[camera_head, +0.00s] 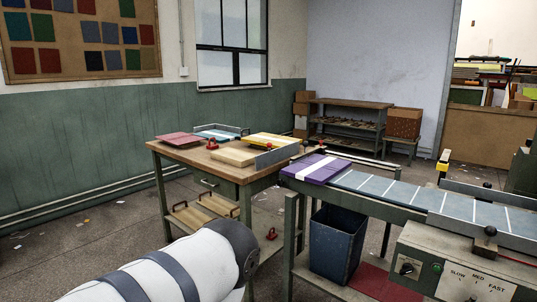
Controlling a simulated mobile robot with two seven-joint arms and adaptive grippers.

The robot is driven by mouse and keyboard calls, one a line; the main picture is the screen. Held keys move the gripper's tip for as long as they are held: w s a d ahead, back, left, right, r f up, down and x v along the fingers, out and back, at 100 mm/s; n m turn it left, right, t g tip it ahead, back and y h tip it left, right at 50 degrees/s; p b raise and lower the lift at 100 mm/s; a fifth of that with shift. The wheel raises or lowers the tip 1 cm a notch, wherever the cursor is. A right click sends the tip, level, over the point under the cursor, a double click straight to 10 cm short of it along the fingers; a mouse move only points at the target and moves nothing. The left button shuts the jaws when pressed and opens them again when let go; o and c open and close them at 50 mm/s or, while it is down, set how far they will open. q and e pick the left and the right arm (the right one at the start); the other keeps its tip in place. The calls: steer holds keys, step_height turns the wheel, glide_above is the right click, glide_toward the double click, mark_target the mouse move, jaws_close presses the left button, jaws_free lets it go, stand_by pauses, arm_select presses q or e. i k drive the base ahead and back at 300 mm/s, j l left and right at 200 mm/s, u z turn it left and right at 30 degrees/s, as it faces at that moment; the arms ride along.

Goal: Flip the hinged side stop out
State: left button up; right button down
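The feeder's conveyor belt (385,186) runs across the right side, with pale cross lines on its grey surface. A purple stack with a white band (316,169) lies at its left end. A grey metal rail (350,158) runs along the far side of the belt there. I cannot tell for sure which part is the hinged side stop. A white, dark-banded link of my arm fills the bottom left. Neither gripper shows.
A wooden table (195,153) holds red, blue and yellow stacks, a grey upright plate (277,155) and red clamps. A blue bin (336,240) stands under the feeder. A control box with a speed dial (470,275) is at lower right. Open floor lies left.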

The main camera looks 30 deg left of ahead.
mark_target(267, 159)
steer(key=u, duration=0.95)
